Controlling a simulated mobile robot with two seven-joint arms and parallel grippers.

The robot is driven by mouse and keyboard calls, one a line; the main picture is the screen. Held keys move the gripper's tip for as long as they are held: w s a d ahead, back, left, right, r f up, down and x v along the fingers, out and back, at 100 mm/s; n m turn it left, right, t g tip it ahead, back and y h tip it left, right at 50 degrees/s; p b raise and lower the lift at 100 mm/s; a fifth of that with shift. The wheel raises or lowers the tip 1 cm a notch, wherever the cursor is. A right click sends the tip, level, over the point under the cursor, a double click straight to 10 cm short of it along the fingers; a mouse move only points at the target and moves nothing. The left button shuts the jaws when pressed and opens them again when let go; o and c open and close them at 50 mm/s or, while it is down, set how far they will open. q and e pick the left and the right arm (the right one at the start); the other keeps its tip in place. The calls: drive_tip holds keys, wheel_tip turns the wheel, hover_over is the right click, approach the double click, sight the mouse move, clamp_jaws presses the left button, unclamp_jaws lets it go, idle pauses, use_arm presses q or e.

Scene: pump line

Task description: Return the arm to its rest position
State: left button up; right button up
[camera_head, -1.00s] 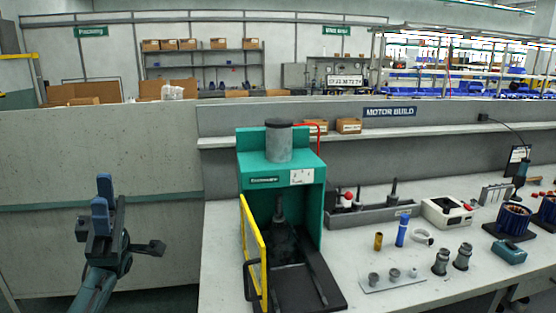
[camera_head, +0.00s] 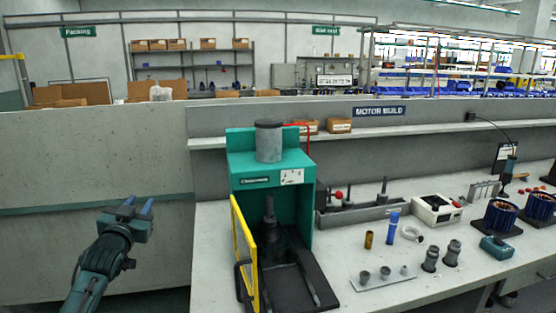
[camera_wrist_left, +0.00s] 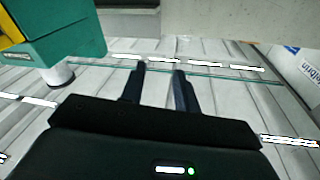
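My left gripper (camera_head: 138,205) is raised to the left of the workbench, clear of the green press, with its fingers pointing up. In the left wrist view (camera_wrist_left: 160,80) its two dark fingers stand apart with nothing between them. My right gripper shows in neither view.
A green press (camera_head: 300,200) with a yellow guard (camera_head: 243,252) swung out stands at the left end of the bench (camera_head: 340,253). Tools, a grey rack (camera_head: 366,214), a white box (camera_head: 436,209) and motor parts sit to its right. A grey partition (camera_head: 90,165) is behind my left arm.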

use_arm(q)
drive_tip(key=s+d+f+m+g+h, duration=0.1)
drive_tip(key=s+d+f+g, duration=0.2)
drive_tip(key=f, duration=0.5)
drive_tip(key=s+d+f+m+g, duration=0.1)
drive_tip(key=s+d+f, duration=0.2)
drive_tip(key=s+f, duration=0.3)
drive_tip(key=s+d+f+g+h, duration=0.1)
drive_tip(key=s+d+f, duration=0.3)
drive_tip(key=s, duration=0.6)
drive_tip(key=s+d+f+g+h, duration=0.1)
drive_tip(key=s+d+f, duration=0.4)
drive_tip(key=s, duration=0.5)
drive_tip(key=s+d+f+n+g+h, duration=0.1)
drive_tip(key=s+d+f, duration=0.4)
drive_tip(key=s, duration=0.5)
drive_tip(key=shift+s+d+f+g, duration=0.2)
drive_tip(key=shift+s+f+g, duration=0.15)
drive_tip(key=shift+f+g, duration=0.45)
drive_tip(key=shift+o, duration=0.4)
